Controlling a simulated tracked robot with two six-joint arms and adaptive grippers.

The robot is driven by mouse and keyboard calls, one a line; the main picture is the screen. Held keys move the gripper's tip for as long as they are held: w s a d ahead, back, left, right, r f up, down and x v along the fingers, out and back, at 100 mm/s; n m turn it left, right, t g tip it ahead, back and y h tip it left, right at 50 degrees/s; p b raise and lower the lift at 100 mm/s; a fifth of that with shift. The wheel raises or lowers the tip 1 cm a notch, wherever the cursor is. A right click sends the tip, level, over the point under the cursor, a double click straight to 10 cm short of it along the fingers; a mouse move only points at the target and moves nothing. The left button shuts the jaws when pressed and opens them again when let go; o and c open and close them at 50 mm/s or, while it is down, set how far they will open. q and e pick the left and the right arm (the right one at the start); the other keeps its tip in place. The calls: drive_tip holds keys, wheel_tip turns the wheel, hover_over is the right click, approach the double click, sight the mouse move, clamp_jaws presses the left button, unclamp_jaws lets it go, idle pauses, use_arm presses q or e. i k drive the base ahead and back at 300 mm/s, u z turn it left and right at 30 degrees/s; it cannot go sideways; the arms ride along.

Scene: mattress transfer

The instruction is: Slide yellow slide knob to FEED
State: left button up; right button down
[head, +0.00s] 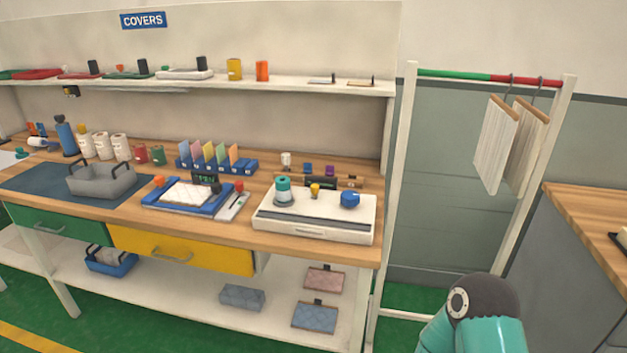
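A yellow knob (315,190) stands on top of a white machine (310,222) at the right end of the wooden workbench. It sits between a teal-topped part (283,190) on its left and a blue knob (349,200) on its right. A small dark display is behind it. Markings near the yellow knob are too small to read, so I cannot tell its setting or find FEED. Part of my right arm shows at the lower right, well away from the machine. Neither gripper is in view.
A blue tray (150,208) with a quilted white pad sits left of the machine. A grey basket (100,181) stands on a dark mat further left. The yellow drawer (180,250) is below the bench edge. A hanging rack (407,180) stands right of the bench.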

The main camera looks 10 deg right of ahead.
sight(315, 187)
drive_tip(key=z, duration=0.1)
drive_tip(key=i, duration=0.95)
drive_tip(key=u, duration=0.1)
